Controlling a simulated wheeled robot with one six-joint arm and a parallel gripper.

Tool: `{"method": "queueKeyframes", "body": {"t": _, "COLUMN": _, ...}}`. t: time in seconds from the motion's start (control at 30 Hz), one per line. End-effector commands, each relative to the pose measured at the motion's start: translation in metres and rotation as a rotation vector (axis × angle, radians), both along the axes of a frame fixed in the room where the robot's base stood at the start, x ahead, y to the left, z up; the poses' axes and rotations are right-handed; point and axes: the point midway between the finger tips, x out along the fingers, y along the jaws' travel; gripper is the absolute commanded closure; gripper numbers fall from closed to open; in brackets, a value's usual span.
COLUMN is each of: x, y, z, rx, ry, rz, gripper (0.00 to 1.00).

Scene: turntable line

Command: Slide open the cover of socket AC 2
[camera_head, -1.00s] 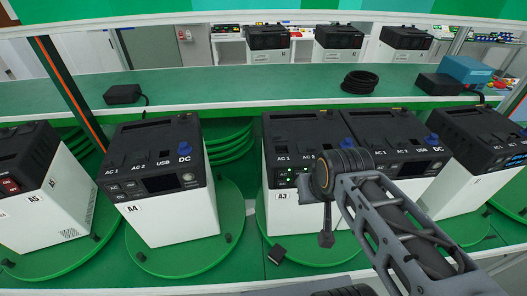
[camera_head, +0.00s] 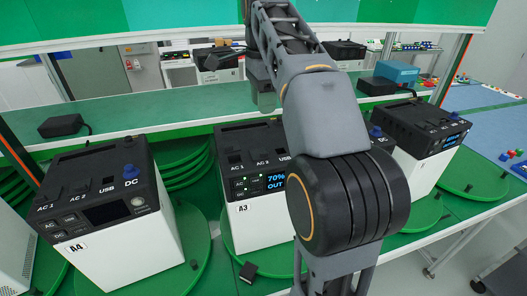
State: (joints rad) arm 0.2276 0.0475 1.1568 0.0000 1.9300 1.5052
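The A3 power unit (camera_head: 243,205) is a white box with a black top, just left of my arm. Its AC 2 socket cover (camera_head: 263,153) is a small black piece on that top, above the AC 2 label and right of AC 1. I cannot tell whether it is open or shut. The A4 unit (camera_head: 130,235) at the left also has an AC 2 cover (camera_head: 80,187). My gripper (camera_head: 264,98) seems to be the grey end hanging above and behind the A3 unit. Its fingers cannot be made out.
A3's screen (camera_head: 276,181) reads 70% OUT. The units stand on green turntables (camera_head: 205,215). My arm hides much of the unit right of A3. A green shelf (camera_head: 180,107) behind holds a black adapter (camera_head: 62,125) and a blue box (camera_head: 396,72).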

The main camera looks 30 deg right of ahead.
Motion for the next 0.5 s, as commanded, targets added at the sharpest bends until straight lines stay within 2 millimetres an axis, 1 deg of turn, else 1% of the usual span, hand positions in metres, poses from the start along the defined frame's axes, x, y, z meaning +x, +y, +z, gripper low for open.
{"method": "queueKeyframes", "body": {"t": 0.17, "x": 0.0, "y": -0.002, "z": -0.017, "rx": 0.002, "ry": 0.011, "rz": -0.042, "gripper": 0.66}}
{"method": "queueKeyframes", "body": {"t": 0.5, "x": 0.0, "y": -0.002, "z": -0.081, "rx": 0.003, "ry": 0.01, "rz": -0.04, "gripper": 0.66}}
